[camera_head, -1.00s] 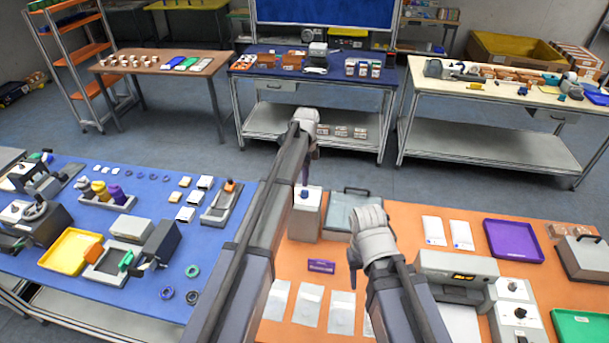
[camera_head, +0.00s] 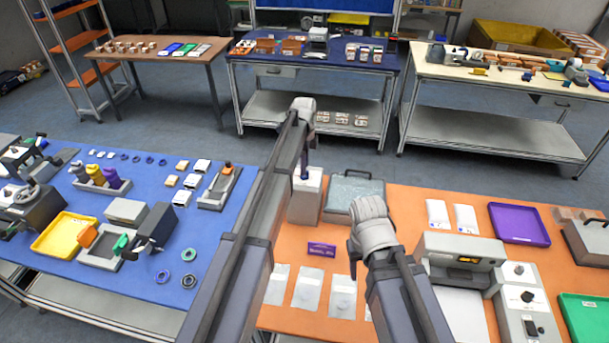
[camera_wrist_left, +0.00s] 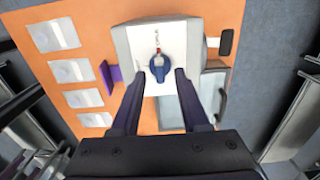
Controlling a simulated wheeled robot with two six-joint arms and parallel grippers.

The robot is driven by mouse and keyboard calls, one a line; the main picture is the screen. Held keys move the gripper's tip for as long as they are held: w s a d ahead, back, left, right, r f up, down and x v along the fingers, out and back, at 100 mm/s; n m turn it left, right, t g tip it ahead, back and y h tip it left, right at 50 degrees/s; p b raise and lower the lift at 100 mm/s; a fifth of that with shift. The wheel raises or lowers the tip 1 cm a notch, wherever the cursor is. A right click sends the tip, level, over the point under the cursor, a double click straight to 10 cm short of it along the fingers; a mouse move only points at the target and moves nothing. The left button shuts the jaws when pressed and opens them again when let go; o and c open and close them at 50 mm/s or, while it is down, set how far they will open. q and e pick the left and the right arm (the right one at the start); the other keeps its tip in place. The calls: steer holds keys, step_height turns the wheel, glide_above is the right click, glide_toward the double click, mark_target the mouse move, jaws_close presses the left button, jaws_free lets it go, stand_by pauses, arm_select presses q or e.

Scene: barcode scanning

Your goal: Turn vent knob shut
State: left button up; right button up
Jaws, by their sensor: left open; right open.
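The blue vent knob (camera_wrist_left: 160,68) sits on the white face of a pale grey box. In the left wrist view its narrow grip runs roughly up and down the picture, towards small red marks. My left gripper (camera_wrist_left: 159,77) is open, its dark fingers on either side of the knob; I cannot tell whether they touch it. In the head view the box (camera_head: 304,208) stands at the back left of the orange table, and my left arm hides part of it. My right gripper (camera_head: 354,248) is open above the orange table, its fingers mostly hidden by the wrist.
A grey lidded case (camera_head: 352,190) stands right beside the box. A purple block (camera_head: 321,250) and several pale packets lie in front. A grey scanner machine (camera_head: 460,262) and purple tray (camera_head: 519,224) are farther right. The blue table (camera_head: 140,270) adjoins on the left.

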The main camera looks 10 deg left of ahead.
arm_select(q)
steer(key=shift+f+b, duration=0.45)
steer(key=shift+f, duration=0.4)
jaws_close()
